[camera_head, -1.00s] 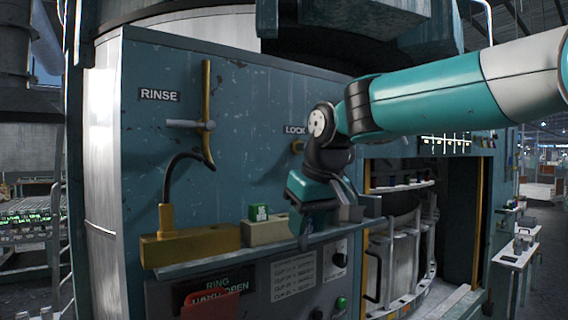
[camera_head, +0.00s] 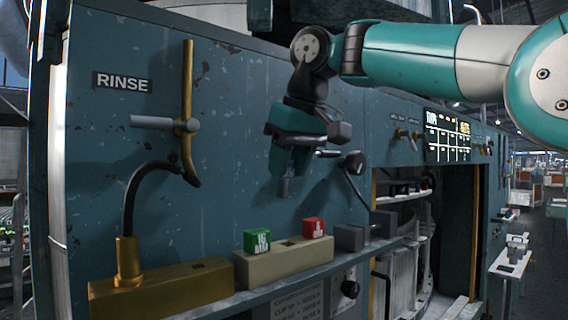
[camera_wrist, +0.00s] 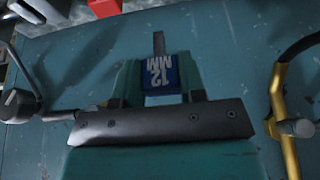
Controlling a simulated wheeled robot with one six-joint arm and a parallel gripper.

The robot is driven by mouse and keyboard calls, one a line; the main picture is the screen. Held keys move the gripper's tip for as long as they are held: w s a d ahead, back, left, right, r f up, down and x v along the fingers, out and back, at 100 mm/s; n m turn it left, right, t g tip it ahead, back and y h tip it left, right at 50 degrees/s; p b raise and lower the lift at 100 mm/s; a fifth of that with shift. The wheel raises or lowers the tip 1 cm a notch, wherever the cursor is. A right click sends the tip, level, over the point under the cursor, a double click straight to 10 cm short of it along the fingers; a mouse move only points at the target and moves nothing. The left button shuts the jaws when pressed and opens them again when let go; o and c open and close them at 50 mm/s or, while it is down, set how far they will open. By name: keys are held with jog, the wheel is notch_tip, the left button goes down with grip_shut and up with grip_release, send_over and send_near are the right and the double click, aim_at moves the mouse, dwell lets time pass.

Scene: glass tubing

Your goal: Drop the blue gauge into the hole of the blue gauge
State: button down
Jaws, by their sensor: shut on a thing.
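My gripper (camera_head: 290,158) is shut on the blue gauge, a small block marked "12 MM" (camera_wrist: 160,73) in the wrist view. A grey pin (camera_head: 284,187) extends from it and points down in the head view. The gauge hangs above the beige gauge block (camera_head: 262,267), clear of it. The green gauge (camera_head: 257,241) sits at the block's left and the red gauge (camera_head: 313,228) at its right. A dark hole (camera_head: 286,243) shows between them on the block's top. In the head view the fingers mostly hide the blue gauge.
The block stands on a narrow shelf beside a brass base (camera_head: 165,290) with a hose, left, and grey blocks (camera_head: 350,237), right. The teal panel wall stands close behind. A crank handle (camera_head: 354,163) juts out right of my gripper.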

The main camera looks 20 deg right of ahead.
jog(key=shift+d+f, duration=0.1)
jog(key=shift+f, duration=0.1)
jog(key=b, duration=0.6)
send_over(292, 245)
jog(key=f, duration=0.5)
jog(key=shift+w+f, duration=0.25)
jog(key=shift+s+r+p, duration=0.1)
jog(key=shift+p, duration=0.3)
jog(key=shift+s+g+p, duration=0.3)
jog(key=shift+g+p, duration=0.3)
jog(key=shift+p, duration=0.4)
jog(key=shift+w, duration=0.15)
jog(key=shift+f, duration=0.25)
dwell(0.7)
jog(key=shift+f+b, duration=0.3)
jog(key=shift+b, duration=0.15)
jog(key=shift+f+b, duration=2.15)
jog(key=shift+f, duration=0.05)
jog(key=c, duration=0.6)
grip_release()
